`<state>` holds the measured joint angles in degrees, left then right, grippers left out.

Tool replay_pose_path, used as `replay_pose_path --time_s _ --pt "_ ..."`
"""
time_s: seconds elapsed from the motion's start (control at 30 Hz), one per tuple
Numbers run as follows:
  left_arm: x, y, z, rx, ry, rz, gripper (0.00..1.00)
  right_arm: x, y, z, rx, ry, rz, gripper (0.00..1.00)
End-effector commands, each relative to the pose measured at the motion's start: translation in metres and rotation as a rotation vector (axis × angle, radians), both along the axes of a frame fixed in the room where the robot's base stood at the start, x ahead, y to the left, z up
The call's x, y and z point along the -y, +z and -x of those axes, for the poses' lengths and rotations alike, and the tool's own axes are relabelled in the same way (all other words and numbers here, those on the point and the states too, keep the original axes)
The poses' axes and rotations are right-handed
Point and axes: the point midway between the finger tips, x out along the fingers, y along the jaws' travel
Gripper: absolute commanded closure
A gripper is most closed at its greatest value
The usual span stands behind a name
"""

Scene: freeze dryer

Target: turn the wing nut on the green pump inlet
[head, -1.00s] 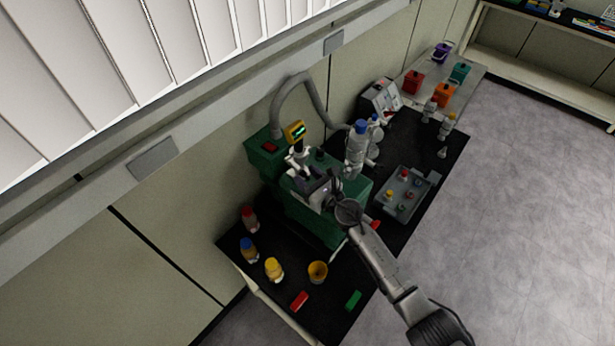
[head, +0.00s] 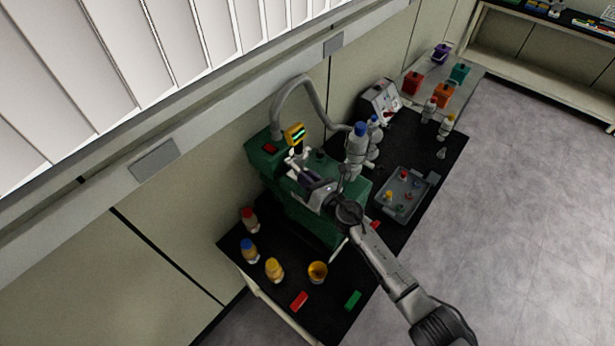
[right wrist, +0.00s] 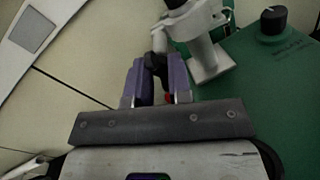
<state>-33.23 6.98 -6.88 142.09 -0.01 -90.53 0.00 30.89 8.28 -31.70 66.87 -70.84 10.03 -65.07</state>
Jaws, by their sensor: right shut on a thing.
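The green pump (head: 318,226) stands on the black bench top, and its green housing also fills the right of the right wrist view (right wrist: 275,85). A pale metal inlet fitting (right wrist: 208,60) rises from it, with a clamp at its left side. My right gripper (head: 302,174) reaches over the pump to this inlet. In the right wrist view its two purple fingers (right wrist: 156,72) are shut on the small dark wing nut (right wrist: 155,61). The fingers partly hide the nut, and a bit of red shows between them. My left gripper is not in view.
A yellow gauge (head: 294,133) and a grey hose (head: 281,95) stand close above the inlet. A blue-capped cylinder (head: 356,150) is just right of my gripper. A grey tray (head: 418,197) lies further right. Bottles and an amber cup (head: 317,271) stand at the front left.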

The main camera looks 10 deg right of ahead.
Motion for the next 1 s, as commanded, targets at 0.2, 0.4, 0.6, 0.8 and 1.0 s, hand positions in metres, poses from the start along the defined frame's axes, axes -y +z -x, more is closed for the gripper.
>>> replay_pose_path --time_s 0.2,0.4,0.6,0.8,1.0 --pt "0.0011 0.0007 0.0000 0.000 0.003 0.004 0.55 -0.0002 0.0002 -0.0001 -0.023 0.001 -0.033 1.00" --pt "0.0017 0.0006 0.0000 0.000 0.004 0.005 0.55 -0.0001 0.0003 0.0000 -0.021 0.001 -0.032 0.75" --pt "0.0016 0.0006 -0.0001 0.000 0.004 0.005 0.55 -0.0001 0.0001 -0.0001 -0.020 0.001 -0.031 0.56" --pt "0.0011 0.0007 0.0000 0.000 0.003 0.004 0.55 -0.0001 0.0000 0.0001 -0.021 0.000 -0.030 0.55" --pt "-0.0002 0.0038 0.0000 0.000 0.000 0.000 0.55 0.0074 0.0000 0.0085 -0.020 -0.001 -0.028 0.55"
